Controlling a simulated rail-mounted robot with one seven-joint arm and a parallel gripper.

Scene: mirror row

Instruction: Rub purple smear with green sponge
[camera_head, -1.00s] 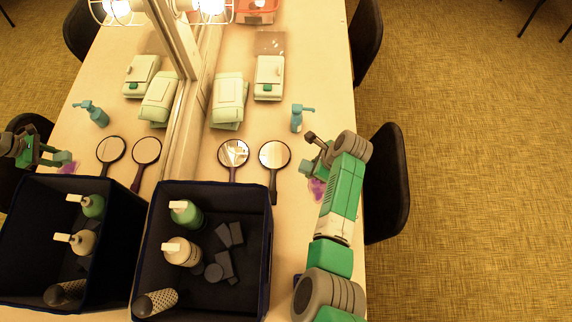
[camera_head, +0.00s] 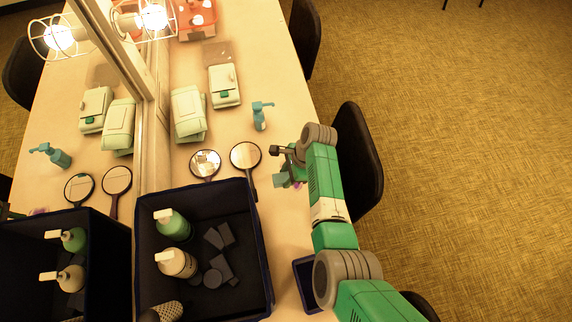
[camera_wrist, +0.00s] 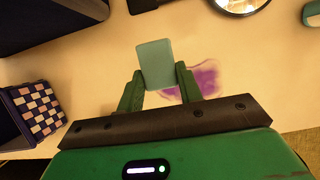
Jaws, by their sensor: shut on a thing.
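My gripper (camera_wrist: 158,80) is shut on the green sponge (camera_wrist: 155,62), a pale blue-green block standing out past both fingers. In the head view the sponge (camera_head: 281,181) shows at the end of my arm, near the table's right edge. The purple smear (camera_wrist: 206,77) lies on the table just right of the sponge in the wrist view, partly hidden by the right finger. In the head view only a small bit of the smear (camera_head: 298,184) shows beside my gripper (camera_head: 286,172). I cannot tell whether the sponge touches the table.
A dark blue crate (camera_head: 264,250) with bottles and grey pieces stands left of my arm. Two hand mirrors (camera_head: 245,155) lie beyond it. A blue pump bottle (camera_head: 260,118) stands farther back. A small box with a checkered side (camera_wrist: 35,108) is at left. A wall mirror doubles things.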

